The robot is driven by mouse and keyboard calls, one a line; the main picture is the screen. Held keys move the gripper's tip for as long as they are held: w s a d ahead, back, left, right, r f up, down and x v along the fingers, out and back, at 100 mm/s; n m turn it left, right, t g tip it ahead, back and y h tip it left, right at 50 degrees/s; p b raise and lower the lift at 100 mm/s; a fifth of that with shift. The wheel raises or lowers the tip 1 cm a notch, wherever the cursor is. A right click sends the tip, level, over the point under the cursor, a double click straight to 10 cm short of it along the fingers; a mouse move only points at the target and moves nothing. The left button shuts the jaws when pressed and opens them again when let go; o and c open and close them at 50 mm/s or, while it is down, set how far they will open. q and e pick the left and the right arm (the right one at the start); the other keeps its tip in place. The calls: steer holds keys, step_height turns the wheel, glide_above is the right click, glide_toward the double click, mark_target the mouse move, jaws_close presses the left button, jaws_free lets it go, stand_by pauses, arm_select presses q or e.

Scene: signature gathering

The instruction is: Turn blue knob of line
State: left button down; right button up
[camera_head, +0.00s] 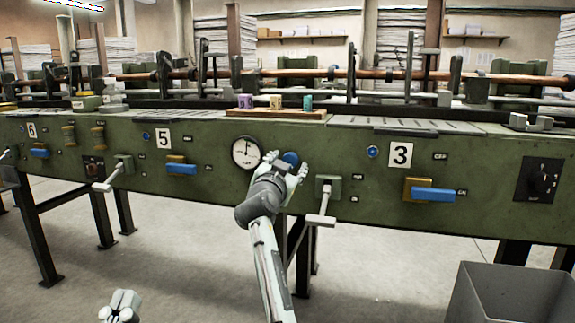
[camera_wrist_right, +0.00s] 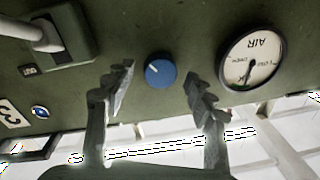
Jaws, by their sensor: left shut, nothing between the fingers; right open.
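The round blue knob (camera_head: 291,158) sits on the green machine panel, just right of the white dial gauge. In the right wrist view the blue knob (camera_wrist_right: 160,71) shows a white pointer line and appears between my open fingertips. My right gripper (camera_head: 287,169) is open in front of the knob, with a finger to either side; the wrist view also shows the right gripper (camera_wrist_right: 160,76). I cannot tell whether the fingers touch the knob. My left gripper (camera_head: 122,304) is shut and empty, low at the left above the floor, away from the panel.
The air gauge (camera_head: 246,152) is left of the knob; a grey lever (camera_head: 321,219) sticks out at the right. Blue handles (camera_head: 433,195) project from the panel further right and left. A dark bin (camera_head: 512,295) stands at the lower right. The floor in front is mostly clear.

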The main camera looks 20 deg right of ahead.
steer(key=shift+f, duration=0.1)
steer(key=shift+s+a, duration=0.25)
steer(key=shift+s, duration=0.05)
steer(key=v, duration=1.1)
steer(key=shift+s, duration=0.1)
stand_by(0.3)
stand_by(0.8)
